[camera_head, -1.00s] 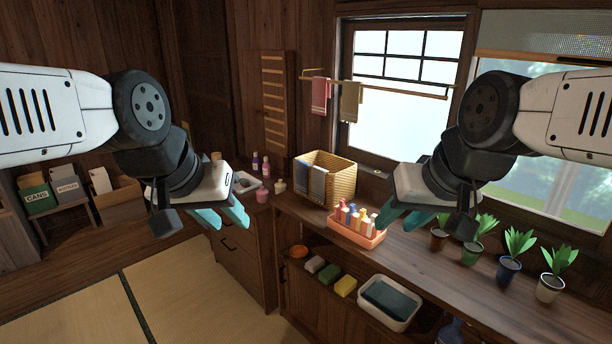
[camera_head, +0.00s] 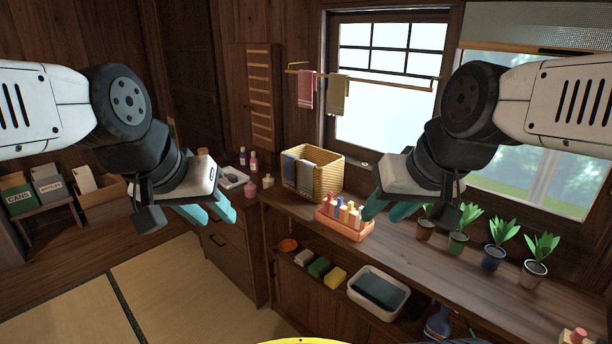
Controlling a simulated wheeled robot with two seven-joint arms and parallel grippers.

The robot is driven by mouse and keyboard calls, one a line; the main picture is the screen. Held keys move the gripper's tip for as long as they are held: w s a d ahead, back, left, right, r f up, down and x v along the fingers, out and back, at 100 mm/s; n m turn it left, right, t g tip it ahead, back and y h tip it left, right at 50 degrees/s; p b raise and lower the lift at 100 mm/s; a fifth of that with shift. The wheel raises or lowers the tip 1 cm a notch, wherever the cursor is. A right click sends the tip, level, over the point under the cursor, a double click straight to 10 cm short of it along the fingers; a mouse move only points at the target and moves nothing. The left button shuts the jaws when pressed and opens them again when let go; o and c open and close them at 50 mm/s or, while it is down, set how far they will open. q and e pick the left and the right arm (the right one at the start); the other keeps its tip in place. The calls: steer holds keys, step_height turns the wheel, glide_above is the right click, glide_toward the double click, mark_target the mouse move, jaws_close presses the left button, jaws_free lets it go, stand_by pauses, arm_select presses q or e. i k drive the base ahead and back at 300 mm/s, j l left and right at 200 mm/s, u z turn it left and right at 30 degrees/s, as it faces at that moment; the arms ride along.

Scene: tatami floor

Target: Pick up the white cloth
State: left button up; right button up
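A small whitish item (camera_head: 304,257) lies on the lower shelf beside an orange round item; it is too small to tell whether it is the white cloth. No other white cloth is clear in view. My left gripper (camera_head: 205,208) hangs in the air at the left, its teal fingers apart with nothing between them. My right gripper (camera_head: 388,208) hangs in front of the counter, its teal fingers also apart and empty. It hides part of the counter behind it.
A wooden counter (camera_head: 440,262) holds a wicker basket (camera_head: 328,178), an orange bottle caddy (camera_head: 345,232) and several potted plants. A white tub (camera_head: 378,296) with dark contents sits on the lower shelf. Towels hang by the window. Tatami floor (camera_head: 165,290) is clear at lower left.

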mark_target(305, 167)
steer(key=i+j+u, duration=0.1)
steer(key=i+u, duration=0.15)
steer(key=i, duration=1.05)
